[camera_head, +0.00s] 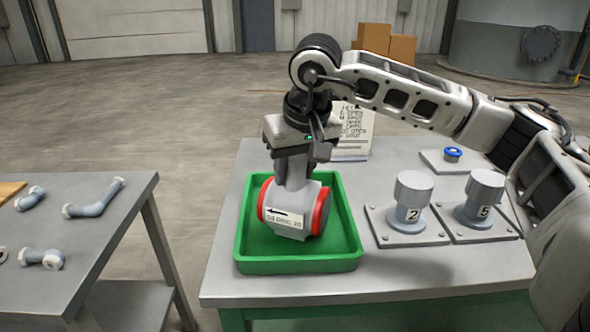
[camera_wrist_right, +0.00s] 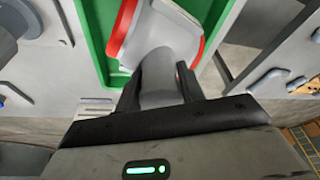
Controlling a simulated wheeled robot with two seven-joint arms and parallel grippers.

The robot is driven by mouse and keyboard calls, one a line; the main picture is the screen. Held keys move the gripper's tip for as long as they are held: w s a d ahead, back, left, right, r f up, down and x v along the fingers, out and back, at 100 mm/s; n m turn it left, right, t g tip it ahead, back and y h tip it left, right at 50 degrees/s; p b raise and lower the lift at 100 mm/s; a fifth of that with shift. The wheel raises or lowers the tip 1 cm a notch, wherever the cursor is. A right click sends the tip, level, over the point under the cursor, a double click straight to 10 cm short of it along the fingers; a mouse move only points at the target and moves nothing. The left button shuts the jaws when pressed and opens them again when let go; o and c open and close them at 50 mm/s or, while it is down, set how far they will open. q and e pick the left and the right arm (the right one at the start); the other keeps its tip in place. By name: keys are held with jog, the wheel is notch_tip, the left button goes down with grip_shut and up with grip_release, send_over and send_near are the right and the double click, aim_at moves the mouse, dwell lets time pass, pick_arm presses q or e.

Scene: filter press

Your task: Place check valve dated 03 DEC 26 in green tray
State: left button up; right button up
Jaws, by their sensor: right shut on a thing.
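The check valve (camera_head: 290,212) is a grey body with red rings at both ends and a white label with an arrow. The label's lettering is upside down and too small to read surely. It is in or just above the green tray (camera_head: 299,265); I cannot tell if it touches the floor. My right gripper (camera_head: 294,178) points down and is shut on the valve's upright grey neck. In the right wrist view, the gripper (camera_wrist_right: 158,95) has a finger on each side of the neck, with the valve (camera_wrist_right: 165,35) over the green tray (camera_wrist_right: 97,25). My left gripper is not in view.
On the same table (camera_head: 230,288) stand two grey cylinders on plates, marked 2 (camera_head: 408,200) and probably 5 (camera_head: 480,198), and a blue button (camera_head: 452,153). A printed sheet (camera_head: 352,130) stands behind the tray. A left table (camera_head: 100,225) holds several pipe fittings (camera_head: 93,198).

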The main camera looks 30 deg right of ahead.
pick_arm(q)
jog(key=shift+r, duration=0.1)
pick_arm(e)
jog(key=shift+f, duration=0.35)
jog(key=o, duration=0.8)
jog(key=shift+f, duration=0.1)
jog(key=shift+c, duration=0.2)
jog(key=shift+o, duration=1.4)
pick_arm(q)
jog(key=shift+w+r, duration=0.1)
pick_arm(e)
jog(key=shift+r, duration=0.3)
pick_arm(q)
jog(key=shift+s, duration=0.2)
pick_arm(e)
jog(key=v, duration=1.1)
jog(key=shift+s+r, duration=0.25)
jog(key=shift+r, duration=0.1)
